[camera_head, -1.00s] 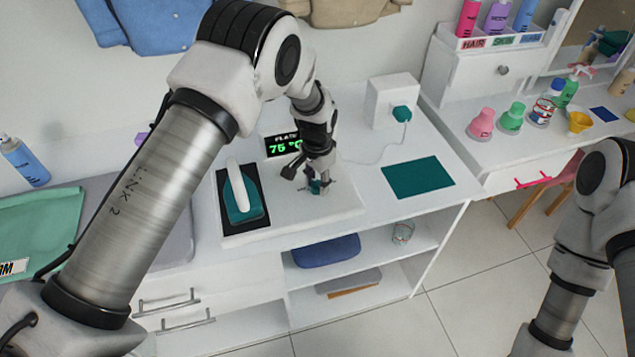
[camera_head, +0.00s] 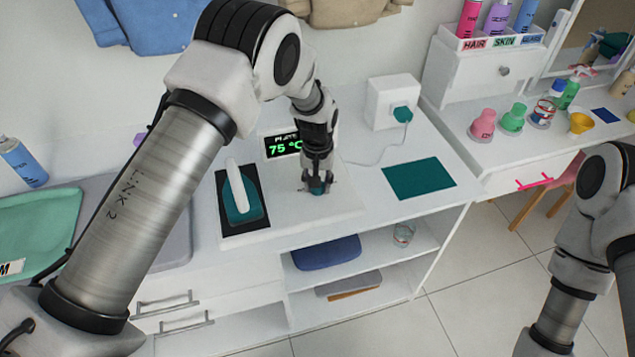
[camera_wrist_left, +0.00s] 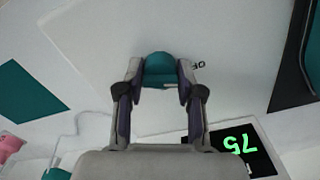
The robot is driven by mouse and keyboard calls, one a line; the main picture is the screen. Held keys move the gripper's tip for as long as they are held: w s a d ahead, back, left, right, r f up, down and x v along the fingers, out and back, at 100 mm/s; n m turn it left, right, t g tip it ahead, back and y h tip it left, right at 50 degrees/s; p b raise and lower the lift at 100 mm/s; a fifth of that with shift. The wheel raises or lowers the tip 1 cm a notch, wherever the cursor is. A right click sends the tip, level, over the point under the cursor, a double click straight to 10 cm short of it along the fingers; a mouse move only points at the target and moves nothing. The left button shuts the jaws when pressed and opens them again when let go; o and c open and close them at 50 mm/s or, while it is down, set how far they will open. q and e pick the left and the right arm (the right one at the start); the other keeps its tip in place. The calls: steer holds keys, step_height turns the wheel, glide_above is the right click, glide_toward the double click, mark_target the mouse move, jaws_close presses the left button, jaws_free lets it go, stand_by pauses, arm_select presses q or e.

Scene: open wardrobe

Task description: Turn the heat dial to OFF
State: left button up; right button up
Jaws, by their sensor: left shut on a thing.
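The heat dial (camera_wrist_left: 160,68) is a teal knob on a white panel. In the left wrist view it sits between the two fingers of my left gripper (camera_wrist_left: 160,82), which is shut on it. In the head view the same gripper (camera_head: 317,188) points down over the dial, which is mostly hidden. Partly covered dark lettering, ending like "OF", is printed just right of the dial in the wrist view. A black display (camera_head: 283,145) behind the gripper reads 75 °C in green. My right gripper is out of view; only its arm shows at the right edge.
A teal iron (camera_head: 240,195) stands on a black plate left of the dial. A teal mat (camera_head: 419,178) lies to the right. Cups and bottles stand on the right-hand table.

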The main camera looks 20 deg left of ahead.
arm_select(q)
steer(key=shift+s+f, duration=0.1)
stand_by(0.3)
steer(key=o, duration=1.2)
steer(key=shift+c, duration=0.2)
step_height(320, 180, up, 12)
